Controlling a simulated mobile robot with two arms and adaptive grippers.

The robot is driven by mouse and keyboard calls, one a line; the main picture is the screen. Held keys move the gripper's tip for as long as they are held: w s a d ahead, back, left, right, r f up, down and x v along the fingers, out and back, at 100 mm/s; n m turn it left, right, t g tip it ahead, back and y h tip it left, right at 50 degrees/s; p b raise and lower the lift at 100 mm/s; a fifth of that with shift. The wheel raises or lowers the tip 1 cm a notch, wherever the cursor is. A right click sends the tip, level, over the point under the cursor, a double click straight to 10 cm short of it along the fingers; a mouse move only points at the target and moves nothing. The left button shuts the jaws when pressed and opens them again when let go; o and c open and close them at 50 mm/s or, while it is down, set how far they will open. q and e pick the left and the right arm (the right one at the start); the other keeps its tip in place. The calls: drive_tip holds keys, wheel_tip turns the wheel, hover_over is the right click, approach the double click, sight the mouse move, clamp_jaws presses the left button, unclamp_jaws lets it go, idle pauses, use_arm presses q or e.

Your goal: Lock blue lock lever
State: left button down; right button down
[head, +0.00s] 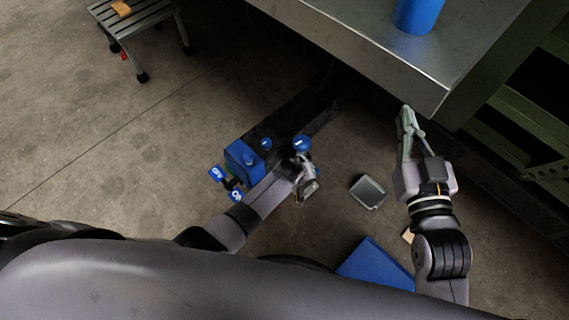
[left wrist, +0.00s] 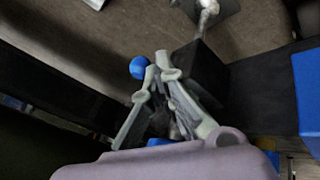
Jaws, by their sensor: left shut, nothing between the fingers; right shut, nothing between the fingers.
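A blue round knob (head: 302,143) with a pale marking shows in the head view, just beyond the end of my left arm; it may be the lock lever's end. A blue ball (left wrist: 139,67) shows in the left wrist view, beside the left fingertips; I cannot tell if they touch. My right gripper (head: 405,112) is shut and empty, by the metal bench corner. The lever's shaft and position cannot be made out.
A blue box (head: 240,158) and blue labelled tags (head: 216,173) lie left of my left arm. The metal bench (head: 370,45) carries a blue cylinder (head: 417,14). A step stool (head: 135,22) stands far left. A grey tray (head: 368,192) lies between the arms.

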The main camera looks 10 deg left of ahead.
use_arm(q)
drive_tip(key=shift+w+d, duration=0.2)
drive_tip(key=shift+d, duration=0.2)
use_arm(e)
drive_tip(key=shift+f, duration=0.25)
use_arm(q)
drive_tip(key=shift+w+d+r, duration=0.1)
drive_tip(key=shift+d+r, duration=0.05)
